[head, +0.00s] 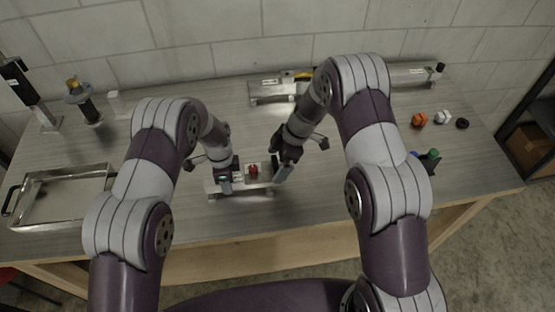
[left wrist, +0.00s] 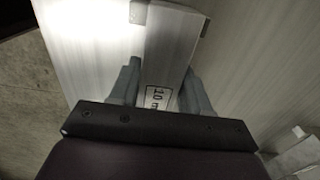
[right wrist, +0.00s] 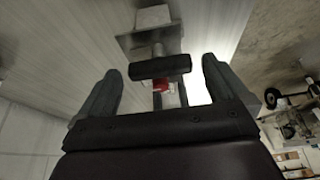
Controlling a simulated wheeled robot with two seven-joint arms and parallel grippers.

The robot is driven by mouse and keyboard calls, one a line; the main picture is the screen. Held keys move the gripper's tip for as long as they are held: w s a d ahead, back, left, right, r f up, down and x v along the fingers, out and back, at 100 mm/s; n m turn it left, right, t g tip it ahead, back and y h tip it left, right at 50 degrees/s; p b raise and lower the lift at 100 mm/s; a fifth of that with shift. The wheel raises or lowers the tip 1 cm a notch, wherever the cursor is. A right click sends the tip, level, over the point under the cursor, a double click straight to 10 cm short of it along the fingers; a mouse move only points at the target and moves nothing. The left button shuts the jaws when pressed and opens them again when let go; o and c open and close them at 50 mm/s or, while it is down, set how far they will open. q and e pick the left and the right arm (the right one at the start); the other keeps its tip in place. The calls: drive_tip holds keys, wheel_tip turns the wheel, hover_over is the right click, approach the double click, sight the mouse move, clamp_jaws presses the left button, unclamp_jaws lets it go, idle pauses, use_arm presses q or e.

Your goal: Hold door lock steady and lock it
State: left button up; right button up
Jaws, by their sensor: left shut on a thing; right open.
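The door lock (head: 264,182) is a low aluminium piece with a red part (head: 253,169), lying near the table's front edge in the head view. My left gripper (head: 226,186) is shut on its left end. In the left wrist view, the fingers flank a labelled aluminium bar (left wrist: 172,45) of it. My right gripper (head: 283,172) is open at the lock's right end. In the right wrist view, a black crossbar handle (right wrist: 160,67) lies ahead of and between the open fingers, with the red part (right wrist: 162,87) behind it. Contact with the handle is not visible.
A metal tray (head: 65,222) lies at the left. Another aluminium fixture (head: 270,98) lies at the back. An orange part (head: 419,119), a black ring (head: 462,123) and a green-topped item (head: 432,156) are at the right. The table between tray and lock is clear.

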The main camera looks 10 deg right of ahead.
drive_tip(key=c, duration=1)
drive_tip(key=shift+m, duration=0.3)
drive_tip(key=m, duration=0.1)
drive_tip(key=m+t, duration=0.1)
drive_tip(key=m, duration=0.1)
drive_tip(key=shift+s+m+t+h, duration=0.1)
drive_tip(key=shift+m+t+h, duration=0.2)
drive_tip(key=m, duration=0.2)
drive_tip(key=m+t, duration=0.1)
drive_tip(key=m, duration=0.1)
drive_tip(key=shift+s+a+m+t+h, duration=0.1)
drive_tip(key=shift+m+t+h, duration=0.2)
drive_tip(key=shift+h, duration=0.1)
drive_tip(key=m+h, duration=0.1)
drive_tip(key=m, duration=0.1)
drive_tip(key=m+t, duration=0.1)
drive_tip(key=m, duration=0.2)
drive_tip(key=shift+s+a+h, duration=0.1)
drive_tip(key=shift+h, duration=0.3)
drive_tip(key=shift+a+m+h, duration=0.1)
drive_tip(key=shift+m+h, duration=0.6)
drive_tip(key=shift+m, duration=1.3)
